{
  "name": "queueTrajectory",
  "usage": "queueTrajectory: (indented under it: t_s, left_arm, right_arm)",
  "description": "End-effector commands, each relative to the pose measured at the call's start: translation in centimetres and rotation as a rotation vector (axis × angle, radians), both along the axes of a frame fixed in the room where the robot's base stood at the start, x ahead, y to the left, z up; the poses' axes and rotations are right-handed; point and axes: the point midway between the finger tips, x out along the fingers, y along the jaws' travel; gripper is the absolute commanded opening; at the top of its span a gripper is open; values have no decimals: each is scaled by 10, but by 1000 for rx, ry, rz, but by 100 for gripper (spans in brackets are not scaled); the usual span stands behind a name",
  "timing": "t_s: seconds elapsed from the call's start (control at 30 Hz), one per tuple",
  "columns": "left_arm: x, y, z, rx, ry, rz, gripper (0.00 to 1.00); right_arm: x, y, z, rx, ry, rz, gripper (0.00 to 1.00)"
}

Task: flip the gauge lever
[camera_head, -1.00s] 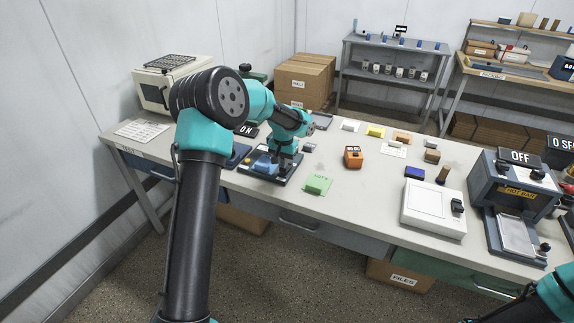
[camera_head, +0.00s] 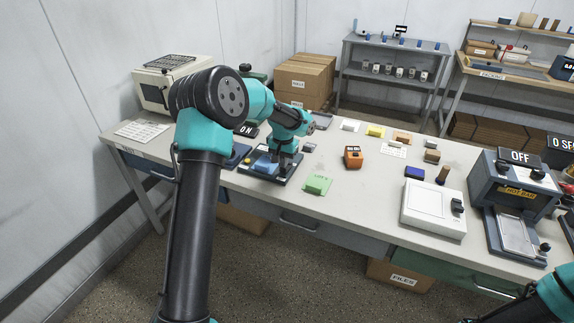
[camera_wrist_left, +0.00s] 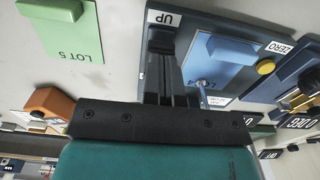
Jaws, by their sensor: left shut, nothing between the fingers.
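The gauge (camera_head: 262,174) is a dark base with a light blue block on it, on the left part of the bench. In the left wrist view the gauge base (camera_wrist_left: 205,22) carries the labels UP and ZERO, a blue block (camera_wrist_left: 222,52) and a yellow knob (camera_wrist_left: 265,67). My left gripper (camera_head: 285,166) is low over the right side of the gauge. In the left wrist view its fingers (camera_wrist_left: 165,52) are shut and empty, beside the UP label. The lever is hard to tell from the dark fingers, and contact is unclear. My right gripper is out of view.
A green LOT 5 pad (camera_head: 317,184) lies just right of the gauge and an orange block (camera_head: 353,157) stands behind it. A white box device (camera_head: 433,208) and the hot bar press (camera_head: 512,185) stand further right.

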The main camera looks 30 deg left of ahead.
Motion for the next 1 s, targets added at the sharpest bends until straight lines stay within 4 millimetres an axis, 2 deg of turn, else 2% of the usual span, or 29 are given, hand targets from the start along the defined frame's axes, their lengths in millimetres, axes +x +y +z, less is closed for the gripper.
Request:
queueTrajectory:
  t_s: [0.8, 1.0]
  left_arm:
    - [0, 0, 52, 0, -1, 0, 0]
    - [0, 0, 59, 0, 0, 0, 0]
  right_arm:
    - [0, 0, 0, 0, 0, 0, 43]
    - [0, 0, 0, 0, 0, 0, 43]
